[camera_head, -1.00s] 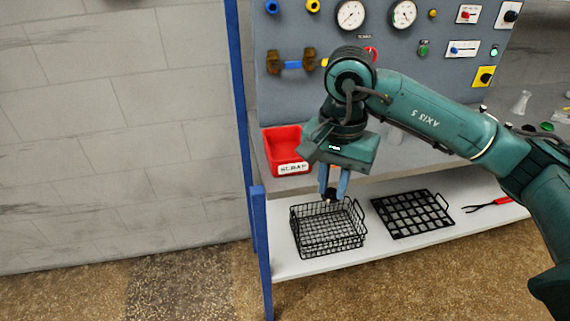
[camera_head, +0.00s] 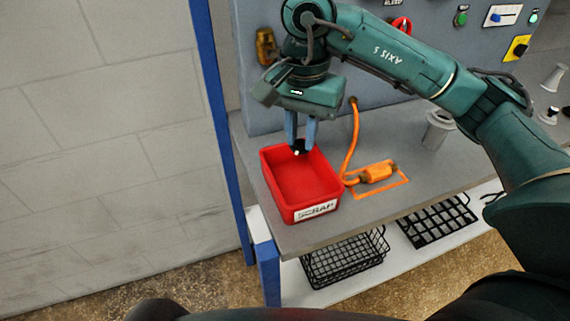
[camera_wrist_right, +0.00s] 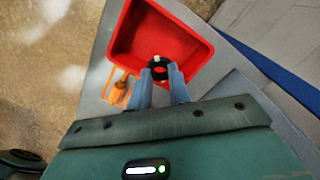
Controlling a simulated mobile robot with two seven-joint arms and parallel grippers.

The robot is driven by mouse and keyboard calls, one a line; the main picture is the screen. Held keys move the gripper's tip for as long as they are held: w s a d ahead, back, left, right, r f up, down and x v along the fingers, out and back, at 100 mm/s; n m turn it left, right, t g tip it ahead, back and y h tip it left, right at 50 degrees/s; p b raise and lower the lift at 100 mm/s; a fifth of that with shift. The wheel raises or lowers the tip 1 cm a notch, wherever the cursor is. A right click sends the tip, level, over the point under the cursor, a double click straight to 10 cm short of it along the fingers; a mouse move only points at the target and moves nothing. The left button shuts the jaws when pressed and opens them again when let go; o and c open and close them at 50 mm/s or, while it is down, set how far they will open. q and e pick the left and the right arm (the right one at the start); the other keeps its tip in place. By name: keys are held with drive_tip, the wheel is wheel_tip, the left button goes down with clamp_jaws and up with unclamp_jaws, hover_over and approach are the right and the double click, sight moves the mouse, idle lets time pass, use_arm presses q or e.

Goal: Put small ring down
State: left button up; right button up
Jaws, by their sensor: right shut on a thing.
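My right gripper (camera_head: 299,147) points down over the red bin (camera_head: 333,197) labelled SCRAP, towards its back edge. It is shut on the small ring (camera_wrist_right: 148,72), a dark ring between the blue fingertips in the right wrist view. In the head view only a small dark piece of the ring shows at the fingertips. The bin looks empty and also shows in the right wrist view (camera_wrist_right: 125,28). My left gripper is not in view.
The bin stands on a grey bench (camera_head: 400,178) beside an orange cable and plug (camera_head: 376,173) in an orange outline. A wire basket (camera_head: 345,262) and a black grid tray (camera_head: 436,222) lie on the lower shelf. A blue post (camera_head: 213,90) stands left.

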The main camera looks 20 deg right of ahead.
sight(302, 147)
wheel_tip(302, 147, down, 5)
drive_tip(key=shift+s+f, duration=0.15)
drive_tip(key=shift+f, duration=2.25)
drive_tip(key=shift+f, duration=0.2)
drive_tip(key=o, duration=0.8)
drive_tip(key=shift+r, duration=0.1)
